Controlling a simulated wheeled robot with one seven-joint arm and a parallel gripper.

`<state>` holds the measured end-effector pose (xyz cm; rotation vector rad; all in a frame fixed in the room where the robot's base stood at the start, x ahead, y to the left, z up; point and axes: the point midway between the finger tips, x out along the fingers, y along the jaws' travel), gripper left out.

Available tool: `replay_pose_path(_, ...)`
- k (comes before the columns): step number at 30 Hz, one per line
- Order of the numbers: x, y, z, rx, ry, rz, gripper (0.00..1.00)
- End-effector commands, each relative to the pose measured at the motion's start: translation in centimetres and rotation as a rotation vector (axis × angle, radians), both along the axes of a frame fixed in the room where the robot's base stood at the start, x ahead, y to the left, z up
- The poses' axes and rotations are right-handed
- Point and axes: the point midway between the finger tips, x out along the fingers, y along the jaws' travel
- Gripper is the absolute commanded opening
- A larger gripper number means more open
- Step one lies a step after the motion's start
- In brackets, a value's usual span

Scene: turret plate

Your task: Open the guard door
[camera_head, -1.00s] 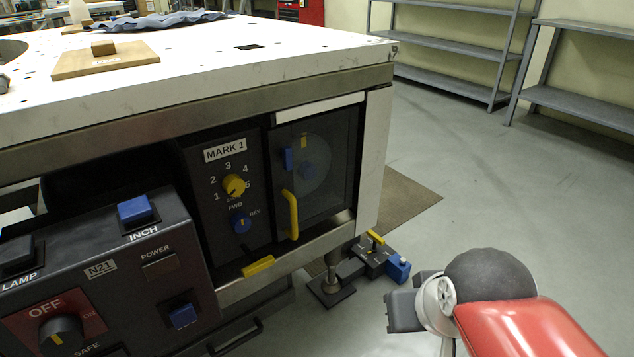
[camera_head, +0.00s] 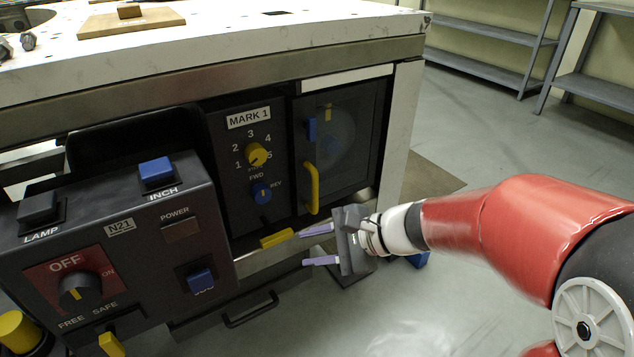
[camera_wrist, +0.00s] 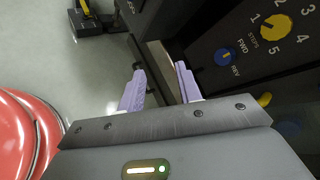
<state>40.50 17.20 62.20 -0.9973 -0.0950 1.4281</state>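The guard door (camera_head: 350,146) is a dark see-through panel under the table top, and it is shut. Its yellow vertical handle (camera_head: 312,188) is on the door's left side. A turret plate shows dimly behind the panel. My gripper (camera_head: 318,246) is below the handle, in front of the metal rail, with its lilac fingers pointing left. The fingers are apart with nothing between them; they also show in the wrist view (camera_wrist: 160,88).
Left of the door is the MARK 1 panel (camera_head: 250,121) with a yellow knob (camera_head: 258,155) and a blue knob (camera_head: 262,193). A yellow part (camera_head: 277,239) sits below it. A control box (camera_head: 110,250) juts out at left.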

Motion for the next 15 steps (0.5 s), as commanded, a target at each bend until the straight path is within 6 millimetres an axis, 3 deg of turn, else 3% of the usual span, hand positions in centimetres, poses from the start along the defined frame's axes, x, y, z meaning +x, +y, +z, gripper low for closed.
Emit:
replay_pose_path(1, 2.4, 0.3, -0.9, 0.120, 0.080, -0.087, 0.34)
replay_pose_path(4, 7.1, 0.1, -1.6, 0.350, 0.208, -0.268, 0.34)
replay_pose_path(9, 13.6, -2.2, -3.6, 0.654, 0.365, -0.536, 0.34)
replay_pose_path(15, 16.9, -4.4, -5.2, 0.812, 0.439, -0.689, 0.34)
